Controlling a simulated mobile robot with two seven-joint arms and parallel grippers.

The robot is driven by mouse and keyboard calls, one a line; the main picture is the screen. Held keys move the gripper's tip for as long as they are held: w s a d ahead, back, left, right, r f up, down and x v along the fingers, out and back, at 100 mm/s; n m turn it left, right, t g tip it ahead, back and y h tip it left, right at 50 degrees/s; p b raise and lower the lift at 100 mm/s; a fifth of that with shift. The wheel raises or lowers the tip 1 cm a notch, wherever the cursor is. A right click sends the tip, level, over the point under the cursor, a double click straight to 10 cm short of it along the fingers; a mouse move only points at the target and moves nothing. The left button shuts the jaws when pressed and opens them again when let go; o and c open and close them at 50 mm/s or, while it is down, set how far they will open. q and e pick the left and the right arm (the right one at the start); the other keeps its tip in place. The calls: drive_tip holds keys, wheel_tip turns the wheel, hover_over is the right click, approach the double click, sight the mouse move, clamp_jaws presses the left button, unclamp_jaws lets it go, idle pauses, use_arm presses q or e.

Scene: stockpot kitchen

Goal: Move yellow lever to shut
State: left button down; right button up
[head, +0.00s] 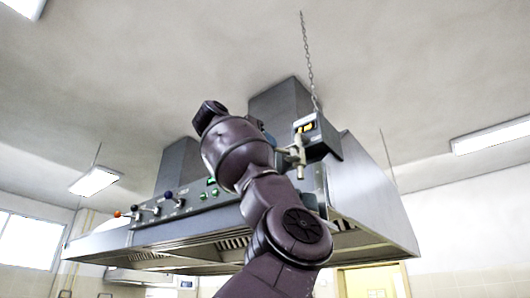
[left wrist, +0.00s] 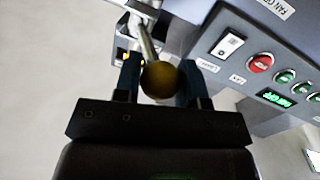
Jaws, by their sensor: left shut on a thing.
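The yellow lever shows in the left wrist view as a round yellow knob (left wrist: 162,80) on a metal rod that runs up to a bracket. My left gripper (left wrist: 160,84) is shut on the knob, with one dark finger on each side of it. In the head view my left arm reaches up to the range hood, and its gripper is mostly hidden behind the wrist. A grey box with a yellow window (head: 315,137) and a pale metal fitting (head: 299,158) show just right of the wrist. My right gripper is not in view.
The hood's front panel (head: 165,205) carries other levers with orange (head: 118,214) and dark blue (head: 168,195) knobs. In the left wrist view a white switch (left wrist: 228,46), a red button (left wrist: 260,62) and green buttons (left wrist: 284,76) lie to the right. A chain (head: 308,60) hangs above the box.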

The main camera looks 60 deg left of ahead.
use_arm(q)
drive_tip(key=shift+a+m+h, duration=0.3)
drive_tip(key=shift+a+h, duration=0.05)
drive_tip(key=shift+h, duration=0.15)
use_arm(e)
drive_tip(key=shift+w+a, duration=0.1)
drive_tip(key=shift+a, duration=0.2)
use_arm(q)
drive_tip(key=shift+r, duration=0.1)
drive_tip(key=c, duration=0.7)
unclamp_jaws()
drive_tip(key=shift+s+d+b, duration=0.2)
drive_tip(key=shift+s+b, duration=0.15)
drive_tip(key=shift+s, duration=1.45)
drive_tip(key=shift+s+d+b, duration=0.15)
drive_tip(key=shift+s+b, duration=0.25)
drive_tip(key=shift+s, duration=1.45)
drive_tip(key=shift+s+d+b, duration=0.2)
drive_tip(key=shift+s+b, duration=0.15)
drive_tip(key=shift+s, duration=1.45)
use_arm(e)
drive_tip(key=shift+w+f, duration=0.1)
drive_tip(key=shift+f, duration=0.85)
use_arm(q)
drive_tip(key=shift+w, duration=0.1)
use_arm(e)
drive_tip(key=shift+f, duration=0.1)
